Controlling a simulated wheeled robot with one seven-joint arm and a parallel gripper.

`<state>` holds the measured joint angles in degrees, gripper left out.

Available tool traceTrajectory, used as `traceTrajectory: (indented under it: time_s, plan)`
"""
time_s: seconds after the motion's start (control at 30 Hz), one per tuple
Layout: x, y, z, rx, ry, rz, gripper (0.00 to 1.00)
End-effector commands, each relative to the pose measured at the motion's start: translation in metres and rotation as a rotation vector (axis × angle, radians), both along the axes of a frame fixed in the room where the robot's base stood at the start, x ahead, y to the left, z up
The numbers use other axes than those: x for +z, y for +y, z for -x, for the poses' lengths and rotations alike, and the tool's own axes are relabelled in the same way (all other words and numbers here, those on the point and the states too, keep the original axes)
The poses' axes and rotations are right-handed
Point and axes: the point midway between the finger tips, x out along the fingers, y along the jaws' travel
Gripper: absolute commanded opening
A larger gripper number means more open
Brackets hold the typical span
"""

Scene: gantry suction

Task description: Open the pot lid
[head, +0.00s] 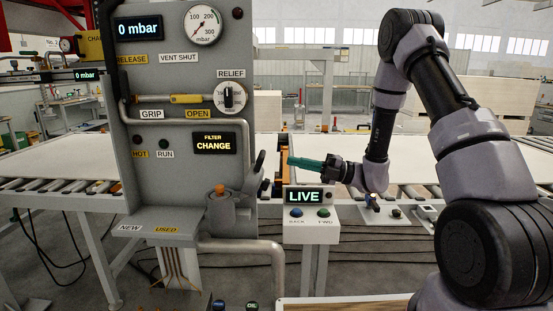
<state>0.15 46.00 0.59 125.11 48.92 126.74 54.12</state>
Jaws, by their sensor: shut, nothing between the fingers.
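The grey pot (222,218) stands on the ledge at the lower right of the grey control panel. Its lid (220,195) is on top, with a small orange knob, and appears seated. A dark lever (258,166) rises beside the pot on its right. My gripper (292,162) has teal fingers pointing left. It is shut and empty, to the right of the pot and lever, and looks apart from both. The gap in depth is hard to judge.
The panel (180,90) carries a gauge (203,25), a RELIEF knob (229,97) and a FILTER CHANGE display (214,143). A grey pipe curves below the ledge. A LIVE button box (312,214) stands below my gripper. Roller conveyors lie behind.

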Motion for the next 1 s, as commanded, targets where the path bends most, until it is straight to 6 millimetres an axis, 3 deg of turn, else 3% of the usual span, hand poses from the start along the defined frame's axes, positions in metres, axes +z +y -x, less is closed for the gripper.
traceTrajectory:
  time_s: [0.1,0.3,0.87,1.0]
  plan:
    - [0.005,0.025,0.001,0.006,-0.002,0.001,0.0]
    - [0.011,0.05,-0.001,0.004,-0.002,0.001,0.0]
    - [0.014,0.061,-0.002,0.003,-0.002,0.01,0.0]
    - [0.021,0.071,0.0,0.011,-0.005,0.075,0.0]
